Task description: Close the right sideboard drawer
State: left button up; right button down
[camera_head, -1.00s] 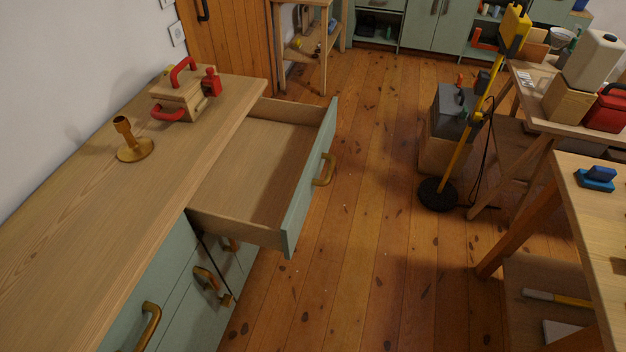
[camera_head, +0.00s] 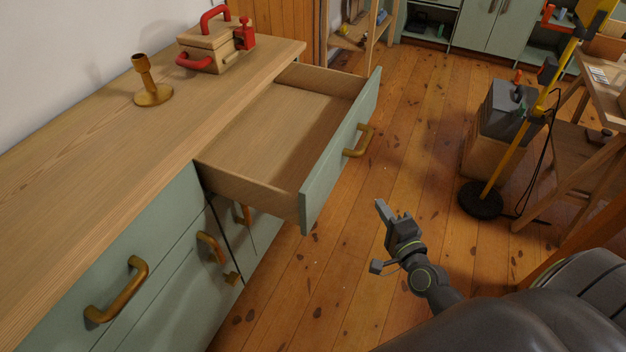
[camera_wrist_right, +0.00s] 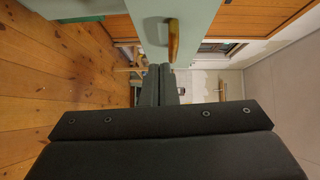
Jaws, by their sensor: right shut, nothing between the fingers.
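The right sideboard drawer (camera_head: 290,128) is pulled far out and looks empty. Its green front (camera_head: 340,150) carries a brass handle (camera_head: 360,141). In the right wrist view the green front (camera_wrist_right: 152,30) and the handle (camera_wrist_right: 173,38) show at the top, ahead of the fingers. My right gripper (camera_head: 382,208) is shut and empty, in front of the drawer and apart from it, on the right of its front. Its shut fingers also show in the right wrist view (camera_wrist_right: 159,72). My left gripper is not in view.
The sideboard top (camera_head: 110,160) holds a brass candlestick (camera_head: 151,85) and a wooden box with red handles (camera_head: 207,48). A yellow stand (camera_head: 482,199) and a grey case (camera_head: 503,108) are at right. The wooden floor before the drawer is open.

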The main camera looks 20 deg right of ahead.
jog(key=w+r, duration=0.1)
jog(key=p, duration=0.1)
send_near(339, 161)
jog(key=w+d, duration=0.3)
jog(key=shift+w+a+f+p, duration=0.1)
jog(key=shift+w+a+p, duration=0.1)
jog(key=shift+w+a, duration=0.35)
jog(key=shift+w+a+f+p, duration=0.1)
jog(key=shift+w+a+p, duration=0.2)
jog(key=shift+w, duration=0.4)
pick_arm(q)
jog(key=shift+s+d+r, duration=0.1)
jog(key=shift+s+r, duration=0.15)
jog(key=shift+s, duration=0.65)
pick_arm(e)
jog(key=shift+w+a, duration=0.2)
jog(key=shift+a, duration=0.1)
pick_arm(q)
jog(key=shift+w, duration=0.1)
